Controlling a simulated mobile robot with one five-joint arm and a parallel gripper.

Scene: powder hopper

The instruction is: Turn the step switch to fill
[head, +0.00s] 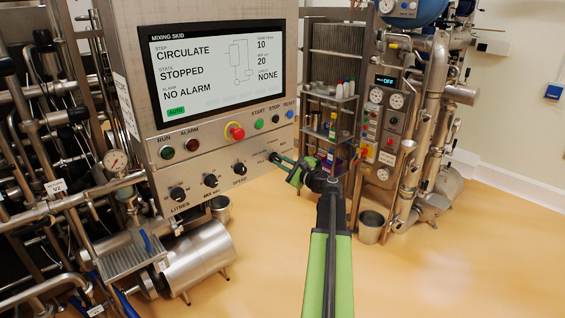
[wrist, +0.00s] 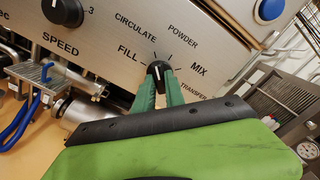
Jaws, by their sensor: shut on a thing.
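The step switch is a small black knob (wrist: 157,70) in the wrist view, on the panel among the labels FILL, CIRCULATE, POWDER, MIX and TRANSFER. My gripper (wrist: 158,84) has its two green fingers shut on this knob, one on each side. The fingers partly hide the knob, and I cannot tell surely which label its pale mark points to. In the head view my gripper (head: 281,159) reaches the lower right of the panel, and the knob is mostly hidden there. The screen (head: 215,64) reads step CIRCULATE, state STOPPED, NO ALARM.
The speed knob (wrist: 62,12) is left of the switch, and a blue button (wrist: 270,9) is at the upper right. A red emergency button (head: 235,131) sits above on the panel. Pipes crowd the left; open floor (head: 450,265) lies at the right.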

